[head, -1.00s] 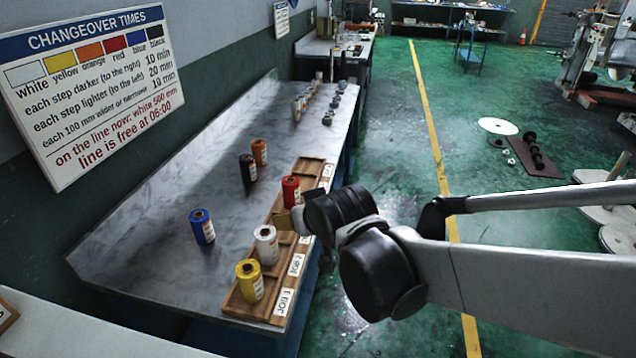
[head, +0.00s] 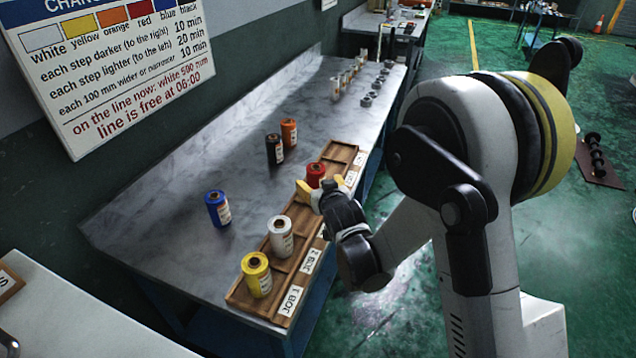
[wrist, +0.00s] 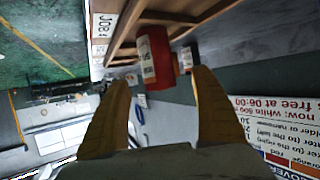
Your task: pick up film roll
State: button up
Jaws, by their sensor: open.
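Several film rolls stand upright on the bench in the head view. The red roll (head: 316,171) and the white roll (head: 280,240) are in the wooden tray (head: 245,292), as is the yellow roll (head: 257,277). The blue roll (head: 217,209), black roll (head: 274,151) and orange roll (head: 289,133) stand on the bare bench top. My gripper (head: 320,183) is open and empty, its yellow fingers just on the near side of the red roll. In the wrist view the red roll (wrist: 153,62) shows ahead between the finger tips (wrist: 160,82), which look apart from it.
Job labels (head: 290,300) line the tray's front edge. Small grey parts (head: 367,100) and several slim pieces stand farther along the bench (head: 160,205). A changeover board (head: 120,90) is on the wall behind. Bare bench top lies between the blue and black rolls.

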aim_at(318, 180)
jog(key=b+x, duration=0.1)
jog(key=x, duration=0.2)
jog(key=b+x, duration=0.1)
jog(key=x, duration=0.2)
jog(key=shift+d+f+b, duration=0.1)
jog(key=shift+d+b, duration=0.1)
jog(key=shift+b, duration=0.2)
jog(key=shift+w+a, duration=0.1)
jog(key=shift+w, duration=0.2)
jog(key=c, duration=1.4)
